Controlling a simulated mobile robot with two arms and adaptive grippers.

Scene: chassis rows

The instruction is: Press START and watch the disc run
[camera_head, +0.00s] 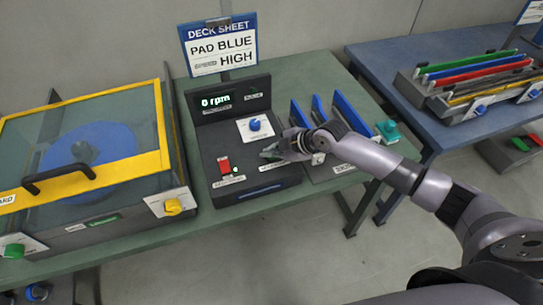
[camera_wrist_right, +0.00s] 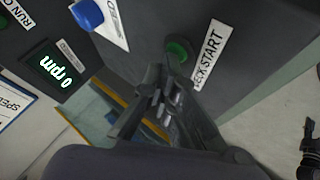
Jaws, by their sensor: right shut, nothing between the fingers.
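The dark control box (camera_head: 205,145) stands on the green table. Its display (camera_head: 215,101) reads 0 rpm. The green START button (camera_wrist_right: 178,50) shows in the right wrist view beside a label reading START; in the head view my gripper largely covers it. My right gripper (camera_head: 272,153) is shut and empty, its fingertips at the button; I cannot tell whether they touch it. In the right wrist view the fingers (camera_wrist_right: 168,72) end just below the button. The blue disc (camera_head: 100,145) lies under a clear, yellow-framed lid (camera_head: 130,168), which is down. My left gripper is not in view.
The box also has a blue knob (camera_head: 255,124) and a red switch (camera_head: 224,166). A sign (camera_head: 218,45) behind reads PAD BLUE HIGH. A rack with blue pads (camera_head: 352,115) stands to the right. A yellow knob (camera_head: 173,206) sits on the disc housing.

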